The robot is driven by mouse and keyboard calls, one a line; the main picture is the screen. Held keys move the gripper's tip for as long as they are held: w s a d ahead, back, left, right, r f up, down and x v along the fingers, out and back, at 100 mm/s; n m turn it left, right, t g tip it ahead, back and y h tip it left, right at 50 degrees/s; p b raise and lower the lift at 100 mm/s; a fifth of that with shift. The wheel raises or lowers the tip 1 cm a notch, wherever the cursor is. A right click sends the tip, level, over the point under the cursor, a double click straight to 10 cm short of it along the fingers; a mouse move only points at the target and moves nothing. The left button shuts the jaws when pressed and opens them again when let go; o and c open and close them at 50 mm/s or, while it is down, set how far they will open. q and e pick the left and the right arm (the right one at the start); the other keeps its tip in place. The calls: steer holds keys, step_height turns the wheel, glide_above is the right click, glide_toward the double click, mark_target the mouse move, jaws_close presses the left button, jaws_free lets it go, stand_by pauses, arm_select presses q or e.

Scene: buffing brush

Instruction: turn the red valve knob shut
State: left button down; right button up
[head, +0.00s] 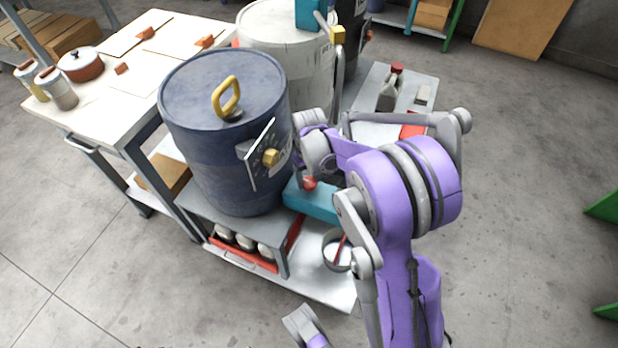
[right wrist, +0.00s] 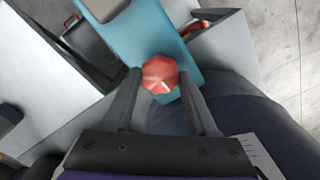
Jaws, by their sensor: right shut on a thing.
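The red valve knob (head: 310,183) is on the teal block (head: 322,206) in front of the blue drum. In the right wrist view the faceted red knob (right wrist: 160,73) has a small white mark and sits between the fingertips. My right gripper (right wrist: 160,80) is shut on it, one dark finger on each side. In the head view my right wrist comes down beside the drum and partly hides the gripper. My left gripper is not in view; a grey and purple arm part shows at the bottom edge.
The blue drum (head: 225,120) with a yellow handle stands close to the left of the knob. A plate with a yellow knob (head: 271,157) is on its side. A pale drum (head: 285,40) stands behind. A round cup (head: 338,252) is on the lower shelf. Open floor lies right.

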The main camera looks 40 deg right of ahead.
mark_target(309, 181)
steer(key=o, duration=1.4)
steer(key=shift+c, duration=0.2)
steer(key=shift+r, duration=0.1)
step_height(309, 181, up, 11)
steer(key=p, duration=0.2)
steer(key=shift+p, duration=0.3)
steer(key=shift+s+f, duration=0.1)
steer(key=shift+f, duration=0.15)
